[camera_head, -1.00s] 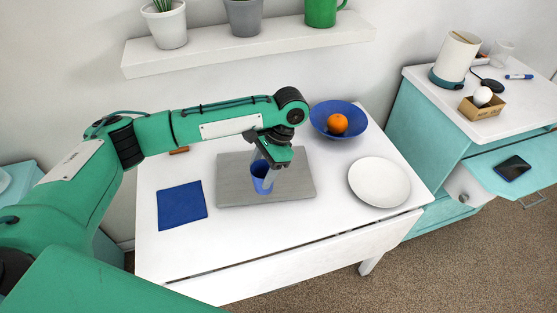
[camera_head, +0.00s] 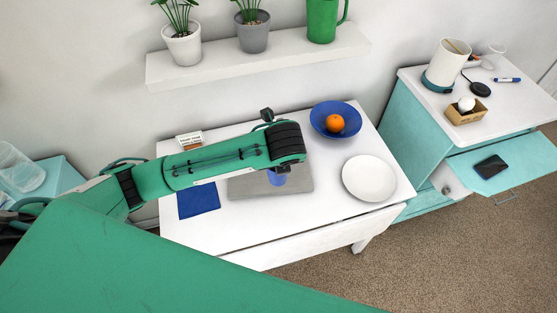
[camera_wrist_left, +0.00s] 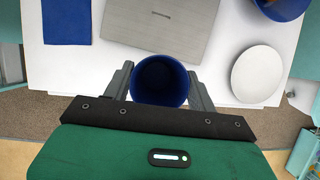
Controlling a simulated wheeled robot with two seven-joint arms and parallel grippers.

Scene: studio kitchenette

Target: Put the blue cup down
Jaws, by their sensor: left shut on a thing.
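The blue cup (camera_head: 277,178) is mostly hidden behind my left arm in the head view; only a small part shows against the grey board (camera_head: 300,181). In the left wrist view the cup (camera_wrist_left: 160,82) is seen from above, open end up, between the two fingers of my left gripper (camera_wrist_left: 160,76), which is shut on it. The board (camera_wrist_left: 150,30) lies beyond the cup there. The cup's base is hidden, so I cannot tell how high it is held. My right gripper is in neither view.
On the white table (camera_head: 240,231) are a blue cloth (camera_head: 198,200), a white plate (camera_head: 369,178) and a blue bowl (camera_head: 320,113) with an orange (camera_head: 334,123). A plant shelf (camera_head: 260,61) hangs behind. A cabinet drawer (camera_head: 520,160) stands open at right, holding a phone (camera_head: 490,167).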

